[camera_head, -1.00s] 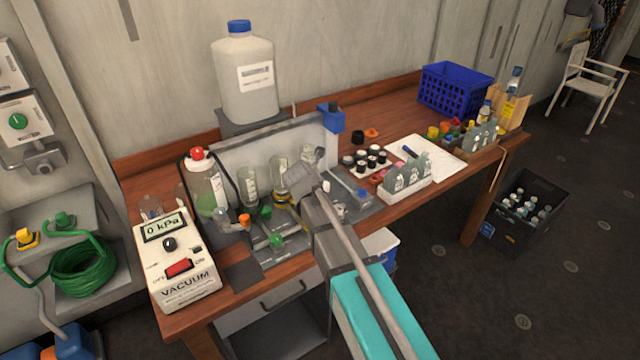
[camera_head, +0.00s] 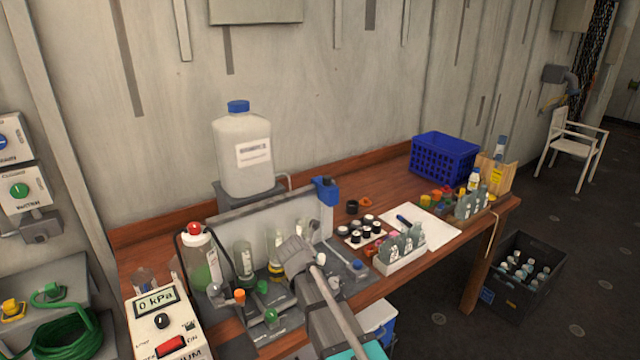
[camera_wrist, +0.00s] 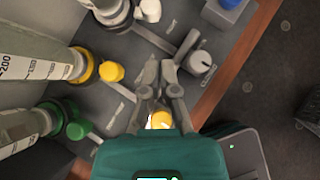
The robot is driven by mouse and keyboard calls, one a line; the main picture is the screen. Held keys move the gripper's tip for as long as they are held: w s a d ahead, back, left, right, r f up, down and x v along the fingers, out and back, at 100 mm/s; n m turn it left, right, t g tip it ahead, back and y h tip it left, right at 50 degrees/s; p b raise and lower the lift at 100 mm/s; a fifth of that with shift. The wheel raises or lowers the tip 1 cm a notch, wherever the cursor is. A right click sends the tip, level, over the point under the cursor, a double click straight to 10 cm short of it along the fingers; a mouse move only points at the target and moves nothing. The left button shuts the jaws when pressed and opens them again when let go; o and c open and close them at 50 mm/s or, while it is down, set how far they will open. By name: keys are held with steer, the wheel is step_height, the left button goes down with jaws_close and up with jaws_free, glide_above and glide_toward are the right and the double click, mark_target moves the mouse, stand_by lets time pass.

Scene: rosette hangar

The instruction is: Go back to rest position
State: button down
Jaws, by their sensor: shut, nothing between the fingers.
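My gripper shows in the wrist view (camera_wrist: 163,82), its two grey fingers together with nothing between them. It is above a grey rig with valves and knobs on the bench. In the head view my arm reaches over the front of this rig (camera_head: 345,262), and the fingers are hidden behind the wrist. Graduated clear cylinders (camera_wrist: 30,60) stand to the left of the fingers in the wrist view.
The wooden bench (camera_head: 375,198) holds a large blue-capped jug (camera_head: 243,155), a red-capped bottle (camera_head: 203,262), a vacuum unit (camera_head: 163,318), a white tray of bottles (camera_head: 401,258) and a blue basket (camera_head: 444,158). A black crate (camera_head: 522,275) stands on the floor to the right.

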steer(key=s+d+f+m+g+y, duration=0.1)
steer(key=s+d+m+g, duration=0.3)
steer(key=s+d+m, duration=0.6)
steer(key=s+d+f+m+g+y, duration=0.1)
steer(key=s+d+f+m+g, duration=0.3)
steer(key=s+d+m, duration=0.6)
steer(key=shift+s+d+f+m+y, duration=0.15)
steer(key=shift+s+m+y, duration=0.5)
steer(key=shift+m, duration=5.45)
steer(key=shift+s+h, duration=0.2)
steer(key=shift+h, duration=0.05)
